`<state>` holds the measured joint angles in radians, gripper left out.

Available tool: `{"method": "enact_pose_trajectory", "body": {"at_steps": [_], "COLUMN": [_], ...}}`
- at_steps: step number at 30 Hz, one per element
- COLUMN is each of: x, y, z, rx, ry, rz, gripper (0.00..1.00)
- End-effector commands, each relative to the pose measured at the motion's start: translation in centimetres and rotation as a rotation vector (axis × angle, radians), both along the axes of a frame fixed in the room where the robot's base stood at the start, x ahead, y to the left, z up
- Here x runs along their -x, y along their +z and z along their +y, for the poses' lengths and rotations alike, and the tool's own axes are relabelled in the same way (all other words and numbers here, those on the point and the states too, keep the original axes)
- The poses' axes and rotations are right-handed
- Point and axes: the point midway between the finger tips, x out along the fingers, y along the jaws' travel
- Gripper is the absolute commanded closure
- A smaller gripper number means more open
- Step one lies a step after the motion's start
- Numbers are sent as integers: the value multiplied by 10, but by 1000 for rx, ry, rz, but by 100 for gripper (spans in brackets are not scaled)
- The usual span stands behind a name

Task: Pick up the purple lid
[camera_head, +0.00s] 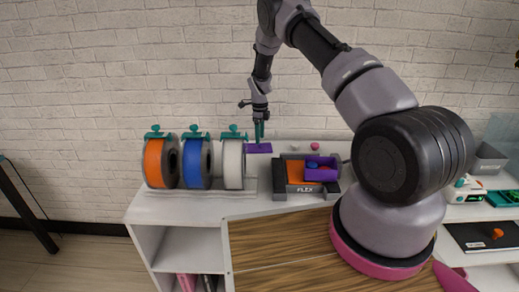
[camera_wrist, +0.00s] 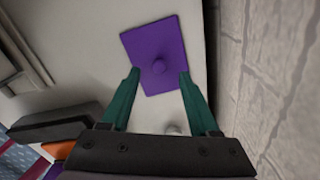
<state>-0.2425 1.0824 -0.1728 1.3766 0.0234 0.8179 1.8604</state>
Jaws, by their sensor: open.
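The purple lid (camera_head: 258,148) is a flat square plate lying on the white cabinet top near the brick wall, right of the white spool. In the wrist view the purple lid (camera_wrist: 150,48) shows a round knob at its middle. My gripper (camera_head: 259,138) is above the lid with its teal fingers pointing down. In the wrist view my gripper (camera_wrist: 160,75) is open, with one fingertip at each side of the lid's near part. The knob lies between the fingertips. Nothing is held. I cannot tell whether the fingers touch the lid.
Orange (camera_head: 154,163), blue (camera_head: 192,163) and white (camera_head: 233,164) spools stand in a row at left. A dark box with an orange panel (camera_head: 295,171) and a purple open box (camera_head: 321,173) are right of the lid. A pink ball (camera_head: 315,146) lies behind. The brick wall (camera_wrist: 265,70) is close.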

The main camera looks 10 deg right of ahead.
Motion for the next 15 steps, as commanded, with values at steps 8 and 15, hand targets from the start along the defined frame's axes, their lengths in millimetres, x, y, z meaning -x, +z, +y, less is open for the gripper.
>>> {"method": "enact_pose_trajectory", "body": {"at_steps": [8,15], "x": [0,1], "y": [-33,-32], "z": [2,2], "rx": [-1,0], "ry": [1,1], "rz": [-1,0], "gripper": [39,65]}}
